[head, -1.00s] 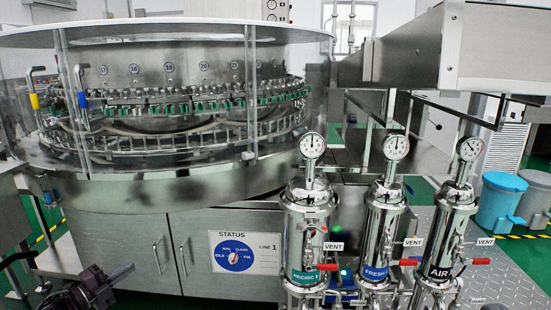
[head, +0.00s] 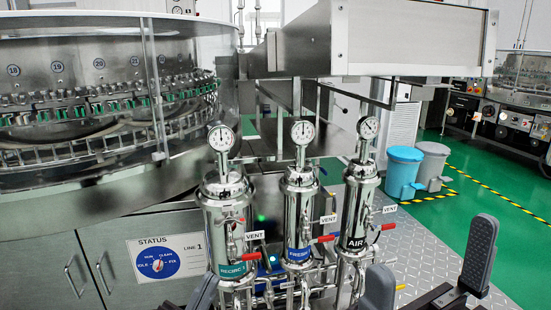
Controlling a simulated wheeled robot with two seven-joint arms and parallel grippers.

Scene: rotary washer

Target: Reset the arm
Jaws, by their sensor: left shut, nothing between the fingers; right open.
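My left gripper (head: 205,292) shows only as a dark grey finger piece at the bottom edge, in front of the cabinet and left of the RECIRC filter. It is shut and empty; the rest of that arm is out of the frame. My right gripper (head: 431,246) is at the bottom right, with its two grey fingers wide apart and nothing between them. Its fingers stand in front of the floor plate and the foot of the AIR filter.
The rotary washer (head: 75,205) fills the left. The RECIRC (head: 228,205), FRESH (head: 299,205) and AIR (head: 358,205) filters have gauges and red valve handles. Blue (head: 403,175) and grey (head: 432,162) bins stand behind.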

